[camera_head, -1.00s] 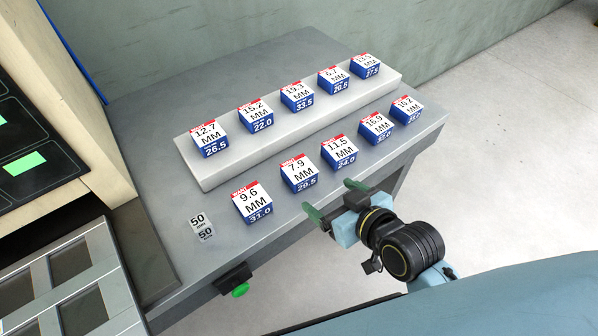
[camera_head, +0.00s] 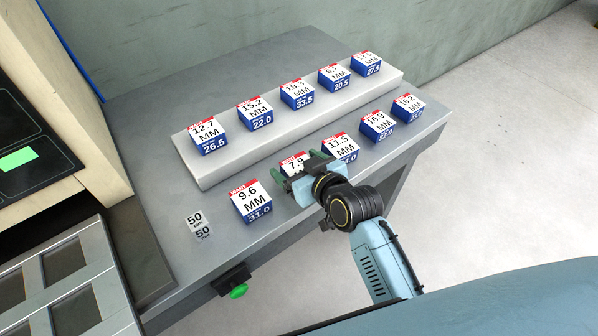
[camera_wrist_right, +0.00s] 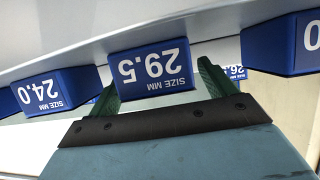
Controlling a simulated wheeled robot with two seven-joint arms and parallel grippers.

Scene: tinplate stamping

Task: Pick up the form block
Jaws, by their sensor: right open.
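Several blue-sided blocks with white-and-red size labels stand in two rows; the frames do not mark one as the form block. In the head view, my right gripper (camera_head: 298,166) is open at the front-row 7.9 MM block (camera_head: 292,162), its fingers to either side and its palm hiding much of the block. In the right wrist view, this block's blue face reads 29.5 (camera_wrist_right: 152,70). It lies between the two green fingertips (camera_wrist_right: 160,82), with visible room on the right side; I cannot tell whether the left finger touches it. My left gripper is out of view.
The 9.6 MM block (camera_head: 250,201) and the 11.5 MM block (camera_head: 340,147) stand close on either side. Behind is a raised pale riser (camera_head: 215,172) with the back row.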

